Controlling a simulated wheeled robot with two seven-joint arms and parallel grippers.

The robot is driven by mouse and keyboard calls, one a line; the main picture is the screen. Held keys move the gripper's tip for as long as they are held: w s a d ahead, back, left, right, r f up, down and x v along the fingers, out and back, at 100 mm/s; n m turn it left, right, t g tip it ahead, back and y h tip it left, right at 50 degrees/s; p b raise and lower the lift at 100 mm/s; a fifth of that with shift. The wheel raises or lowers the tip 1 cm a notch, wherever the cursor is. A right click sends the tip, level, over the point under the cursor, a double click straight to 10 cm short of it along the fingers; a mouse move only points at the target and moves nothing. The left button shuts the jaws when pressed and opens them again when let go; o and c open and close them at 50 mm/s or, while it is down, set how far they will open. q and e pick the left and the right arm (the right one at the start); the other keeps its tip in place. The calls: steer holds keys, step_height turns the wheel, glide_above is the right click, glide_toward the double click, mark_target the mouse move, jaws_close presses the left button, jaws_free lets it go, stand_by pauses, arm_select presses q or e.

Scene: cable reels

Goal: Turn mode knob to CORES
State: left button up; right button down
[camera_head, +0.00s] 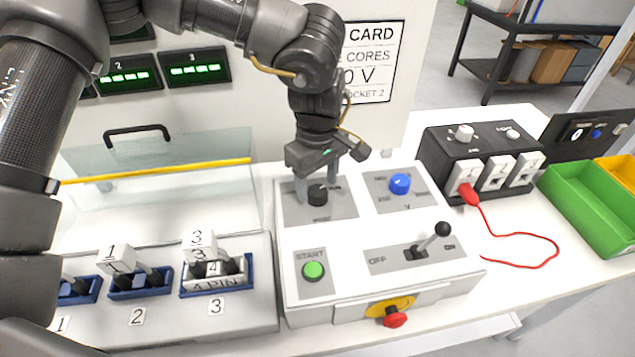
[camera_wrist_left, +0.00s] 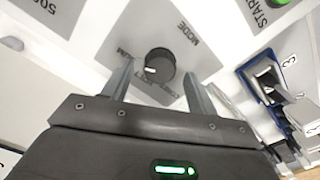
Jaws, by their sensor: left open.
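The black mode knob (camera_head: 317,195) sits on a grey plate on the white control box (camera_head: 350,240). In the left wrist view the knob (camera_wrist_left: 160,64) shows a white pointer mark towards the lower left of the picture, with MODE printed beside it; the other labels are partly hidden. My left gripper (camera_head: 316,183) is open and points down at the knob. Its two fingers stand on either side of the knob with visible gaps in the wrist view (camera_wrist_left: 157,70). My right gripper is not in view.
The box also carries a blue knob (camera_head: 400,183), a black-handled lever (camera_head: 430,238), a green START button (camera_head: 313,270) and a red stop button (camera_head: 394,317). A black socket box (camera_head: 440,150) with a red cable stands right. Numbered connectors (camera_head: 140,281) lie left.

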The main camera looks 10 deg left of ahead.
arm_select(q)
steer(key=shift+f, duration=0.7)
steer(key=c, duration=1)
